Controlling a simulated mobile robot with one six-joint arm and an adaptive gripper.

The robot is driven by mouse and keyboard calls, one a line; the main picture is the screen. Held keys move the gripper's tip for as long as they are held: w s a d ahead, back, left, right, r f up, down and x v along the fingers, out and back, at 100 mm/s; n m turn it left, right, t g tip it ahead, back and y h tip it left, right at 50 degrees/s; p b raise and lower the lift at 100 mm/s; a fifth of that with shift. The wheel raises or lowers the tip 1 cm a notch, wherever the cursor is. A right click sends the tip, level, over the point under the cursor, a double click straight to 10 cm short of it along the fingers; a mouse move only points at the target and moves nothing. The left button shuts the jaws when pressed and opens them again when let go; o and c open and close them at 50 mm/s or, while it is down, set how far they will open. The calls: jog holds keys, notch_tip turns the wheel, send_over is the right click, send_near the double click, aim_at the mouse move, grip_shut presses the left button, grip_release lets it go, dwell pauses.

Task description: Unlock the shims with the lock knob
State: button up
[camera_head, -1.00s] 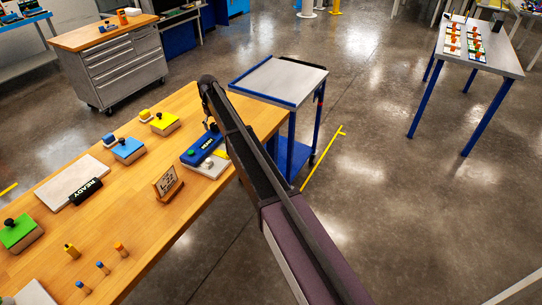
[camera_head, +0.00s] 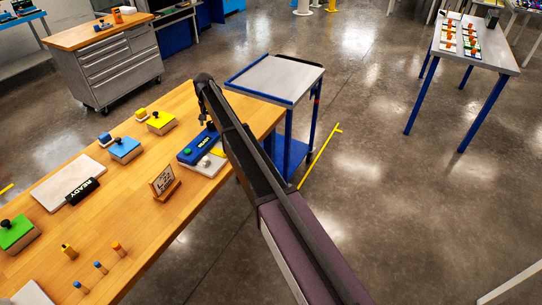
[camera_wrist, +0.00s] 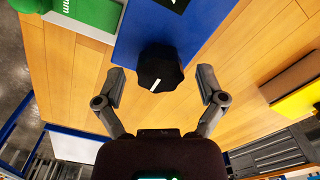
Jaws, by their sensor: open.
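In the wrist view, a round black knob (camera_wrist: 160,70) with a white pointer line stands on a blue plate (camera_wrist: 193,28). My gripper (camera_wrist: 162,78) is open, with one finger on each side of the knob and gaps between. It holds nothing. In the head view, the blue device (camera_head: 193,150) sits on a light base near the table's far edge. My arm covers part of it, and I cannot make out the knob there. No shims can be clearly told apart.
A green part (camera_wrist: 98,12) lies beside the blue plate in the wrist view. The wooden table (camera_head: 135,215) also bears a small sign (camera_head: 163,181), a READY marker (camera_head: 82,191), blue (camera_head: 124,149) and yellow (camera_head: 160,121) blocks. A cart (camera_head: 275,75) stands behind.

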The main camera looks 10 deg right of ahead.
aim_at(211, 123)
jog(key=m, duration=0.8)
jog(key=shift+m, duration=0.4)
notch_tip(211, 123, up, 14)
jog(key=p, duration=1.4)
jog(key=s+d+f+n+b, duration=0.2)
jog(key=s+d+f+b, duration=0.1)
jog(key=s+d, duration=0.4)
jog(key=s+d+f+n+b, duration=0.2)
jog(key=s+d+f+b, duration=0.2)
jog(key=s+d, duration=0.3)
jog(key=s+d+f+n+b, duration=0.2)
jog(key=s+d, duration=0.5)
jog(key=s, duration=0.6)
jog(key=shift+d+f+n+b, duration=0.15)
jog(key=shift+f+n+b, duration=0.15)
jog(key=shift+f+b, duration=0.5)
jog(key=s+d+n, duration=0.1)
jog(key=s+d, duration=0.2)
jog(key=s, duration=0.4)
jog(key=s+d+n, duration=0.2)
jog(key=s+d, duration=0.1)
jog(key=s, duration=0.4)
jog(key=shift+s+d, duration=0.2)
jog(key=shift+s, duration=0.15)
